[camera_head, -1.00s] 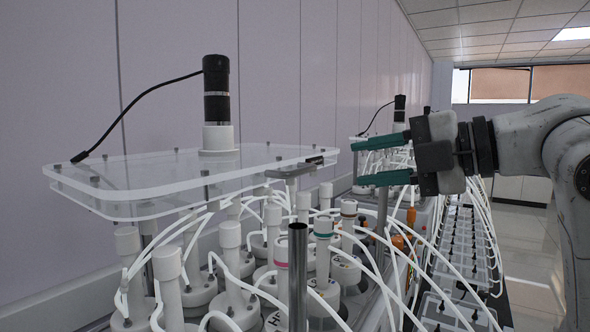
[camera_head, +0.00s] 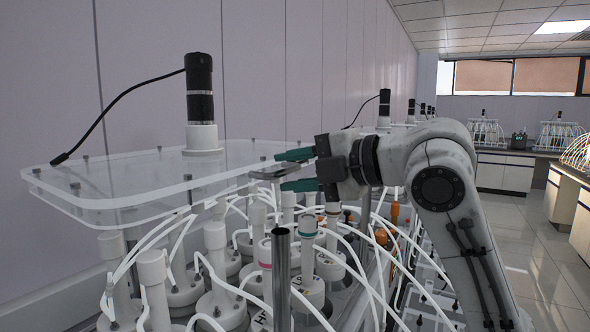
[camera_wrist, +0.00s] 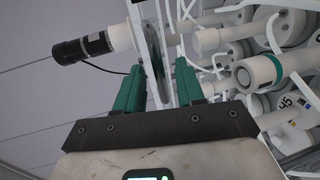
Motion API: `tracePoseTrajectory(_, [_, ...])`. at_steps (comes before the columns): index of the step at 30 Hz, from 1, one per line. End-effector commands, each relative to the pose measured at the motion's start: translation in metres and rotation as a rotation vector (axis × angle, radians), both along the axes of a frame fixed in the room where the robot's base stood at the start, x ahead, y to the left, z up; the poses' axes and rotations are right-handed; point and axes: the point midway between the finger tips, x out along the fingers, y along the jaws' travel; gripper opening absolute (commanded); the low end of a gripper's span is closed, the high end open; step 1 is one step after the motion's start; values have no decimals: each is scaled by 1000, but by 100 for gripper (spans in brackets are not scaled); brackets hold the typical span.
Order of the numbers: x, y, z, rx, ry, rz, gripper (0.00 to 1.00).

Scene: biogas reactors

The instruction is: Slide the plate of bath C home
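A clear plate (camera_head: 110,180) with a black and white motor (camera_head: 200,105) on top spans above a bath of white-capped bottles. No letter C is readable on it. A grey metal bracket (camera_head: 268,173) is at its right end. My gripper (camera_head: 280,171) is at that end, with its green fingers spread, one higher than the other. In the wrist view my gripper (camera_wrist: 160,82) is open, and the plate (camera_wrist: 152,45) appears edge-on between the fingers. I cannot tell whether a finger touches it. The motor (camera_wrist: 92,46) shows at upper left there.
White tubes (camera_head: 375,255) and bottles (camera_head: 215,255) crowd below the plate. A metal post (camera_head: 281,275) stands in front. A wall (camera_head: 55,70) runs behind on the left. Open floor (camera_head: 545,250) lies on the right.

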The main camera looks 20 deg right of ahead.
Motion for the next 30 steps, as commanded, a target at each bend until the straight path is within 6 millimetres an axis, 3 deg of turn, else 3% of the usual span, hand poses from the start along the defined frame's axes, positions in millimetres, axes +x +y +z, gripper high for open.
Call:
tracePoseTrajectory(13, [0,0,0,1,1,0,0])
tracePoseTrajectory(30, [0,0,-1,0,2,0,0])
